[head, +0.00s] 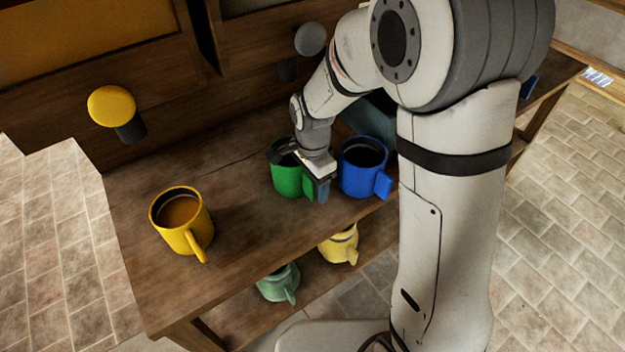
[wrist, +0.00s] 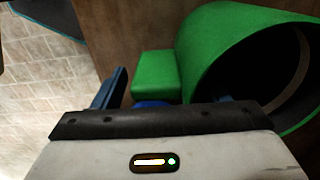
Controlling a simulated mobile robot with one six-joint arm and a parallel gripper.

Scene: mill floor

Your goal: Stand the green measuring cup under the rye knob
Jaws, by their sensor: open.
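The bright green cup (head: 285,181) stands upright on the wooden bench, with dark contents or a dark inside. In the wrist view the green cup (wrist: 205,45) fills the upper right, its handle (wrist: 155,72) pointing left. My gripper (head: 322,188) is open at the handle side of this cup. In the wrist view the handle lies ahead, between the fingertips (wrist: 165,95); contact is unclear. A yellow knob (head: 112,106) is at the left with a dark spout (head: 130,131) below it. A grey knob (head: 310,39) is farther right. No rye label is readable.
A blue cup (head: 362,168) stands close to the right of my gripper. A yellow cup (head: 180,222) with brownish contents stands at the bench's left. A paler green cup (head: 278,284) and another yellow cup (head: 339,246) are on the lower shelf. The bench middle is clear.

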